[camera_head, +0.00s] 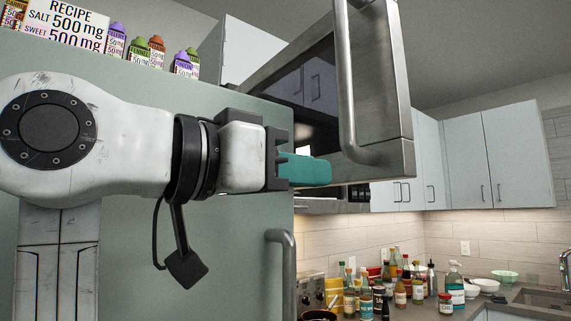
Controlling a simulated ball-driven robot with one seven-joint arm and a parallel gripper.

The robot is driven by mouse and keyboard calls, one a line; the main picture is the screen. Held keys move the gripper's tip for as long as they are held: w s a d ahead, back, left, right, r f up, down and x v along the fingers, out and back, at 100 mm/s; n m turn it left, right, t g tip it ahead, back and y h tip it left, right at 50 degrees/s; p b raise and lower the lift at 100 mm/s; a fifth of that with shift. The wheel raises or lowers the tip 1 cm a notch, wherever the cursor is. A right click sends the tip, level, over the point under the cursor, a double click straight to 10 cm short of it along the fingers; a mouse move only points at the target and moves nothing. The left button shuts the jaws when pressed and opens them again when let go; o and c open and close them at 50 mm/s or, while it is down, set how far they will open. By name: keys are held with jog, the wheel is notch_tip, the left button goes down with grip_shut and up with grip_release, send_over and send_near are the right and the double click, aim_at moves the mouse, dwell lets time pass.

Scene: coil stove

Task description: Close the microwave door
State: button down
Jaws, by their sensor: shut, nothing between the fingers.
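The microwave door (383,75) stands open at the upper middle, with a metal frame, a dark glass panel and a long curved metal handle (349,90). Its face is seen at a slant. Most of the microwave body is hidden behind the door; a dark strip (357,194) shows below it. My gripper (318,171), with teal fingers, is shut and empty. It points right, just below the glass and left of the handle's lower end. I cannot tell whether the fingertips touch the door.
A large pale green fridge (240,215) with a handle (283,270) stands close behind my arm. Spice bottles (186,63) and a recipe box (65,22) sit on top. Bottles and bowls crowd the counter (421,306) at lower right. Wall cabinets (488,160) hang right.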

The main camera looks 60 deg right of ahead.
aim_at(363, 178)
jog(key=p+x, duration=0.2)
jog(key=x, duration=0.7)
jog(key=shift+s+d, duration=0.1)
jog(key=shift+d, duration=0.05)
jog(key=shift+d, duration=0.1)
